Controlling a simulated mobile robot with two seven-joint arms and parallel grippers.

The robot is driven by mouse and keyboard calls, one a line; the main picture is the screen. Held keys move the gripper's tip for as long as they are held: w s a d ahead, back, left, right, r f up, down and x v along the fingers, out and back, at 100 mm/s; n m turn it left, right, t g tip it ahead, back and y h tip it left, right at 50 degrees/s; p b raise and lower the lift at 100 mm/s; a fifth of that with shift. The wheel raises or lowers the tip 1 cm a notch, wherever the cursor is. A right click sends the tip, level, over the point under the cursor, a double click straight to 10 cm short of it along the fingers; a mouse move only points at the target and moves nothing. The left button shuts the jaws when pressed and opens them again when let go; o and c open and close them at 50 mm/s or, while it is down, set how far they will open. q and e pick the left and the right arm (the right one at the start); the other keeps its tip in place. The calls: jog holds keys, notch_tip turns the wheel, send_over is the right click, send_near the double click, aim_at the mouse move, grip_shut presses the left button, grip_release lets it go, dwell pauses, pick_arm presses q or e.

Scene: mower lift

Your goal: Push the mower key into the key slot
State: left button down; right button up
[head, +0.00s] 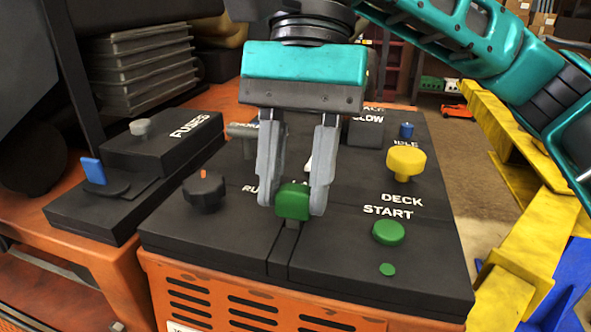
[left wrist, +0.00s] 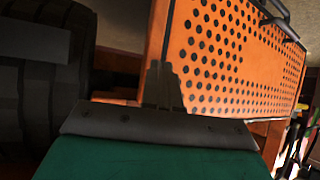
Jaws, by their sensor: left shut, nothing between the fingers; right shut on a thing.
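My right gripper (head: 293,205) points down over the black control panel (head: 205,238) and is shut on the green head of the mower key (head: 292,202). A short grey piece shows below the green head, close above a groove at the panel's front middle. The key slot itself is hidden behind the key and fingers, and I cannot tell whether the key's tip is in it. My left gripper (left wrist: 163,68) shows only in the left wrist view, shut and empty, in front of an orange perforated panel (left wrist: 225,50).
Around the key stand a black knob (head: 203,192) on the left, a yellow knob (head: 406,162) and a green start button (head: 388,232) on the right. A fuse box (head: 160,145) with a blue switch (head: 93,171) lies farther left. Yellow lift beams (head: 530,190) stand at the right.

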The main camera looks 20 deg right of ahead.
pick_arm(q)
jog(key=shift+f, duration=0.35)
pick_arm(e)
jog(key=shift+f, duration=0.35)
jog(key=o, duration=1.1)
jog(key=shift+v, duration=0.8)
pick_arm(q)
jog(key=r+p, duration=0.3)
jog(key=shift+s+a+p, duration=0.25)
jog(key=shift+a+p, duration=0.1)
jog(key=shift+a, duration=0.05)
pick_arm(e)
jog(key=v, duration=1.1)
jog(key=shift+r, duration=0.2)
pick_arm(q)
jog(key=shift+s, duration=0.1)
pick_arm(e)
jog(key=shift+f, duration=0.1)
